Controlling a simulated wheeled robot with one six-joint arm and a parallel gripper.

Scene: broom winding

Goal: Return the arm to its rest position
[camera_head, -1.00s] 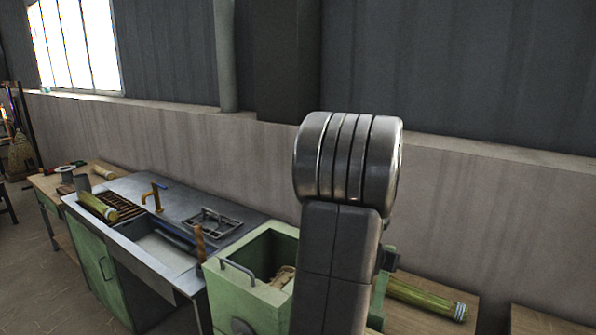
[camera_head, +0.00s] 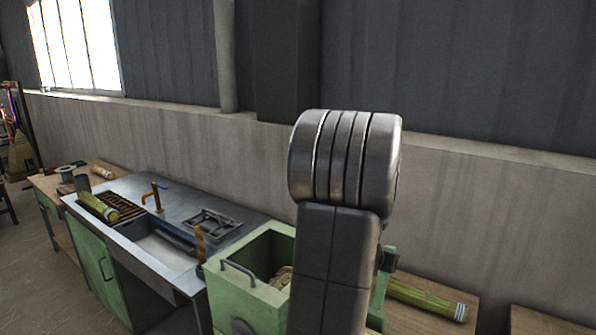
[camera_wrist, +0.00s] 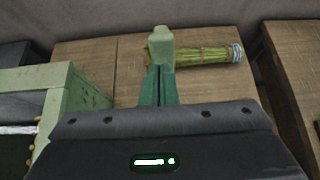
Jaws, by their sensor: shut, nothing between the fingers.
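My arm rises in the middle right of the head view, with its grey metal joint at the top and a dark link below. My gripper (camera_wrist: 160,68) shows in the wrist view as green fingers pressed together, shut and empty. In that view its tips overlap the left end of a green broom-straw bundle (camera_wrist: 208,56) lying on the wooden table (camera_wrist: 100,65); I cannot tell the height between them. The bundle also shows in the head view (camera_head: 428,299), right of my arm.
A green open box (camera_head: 240,291) stands left of my arm, and its edge shows at left in the wrist view (camera_wrist: 72,98). Further left is a metal workbench (camera_head: 170,205) with another bundle (camera_head: 98,207) on its grate. A wall (camera_head: 200,150) runs behind.

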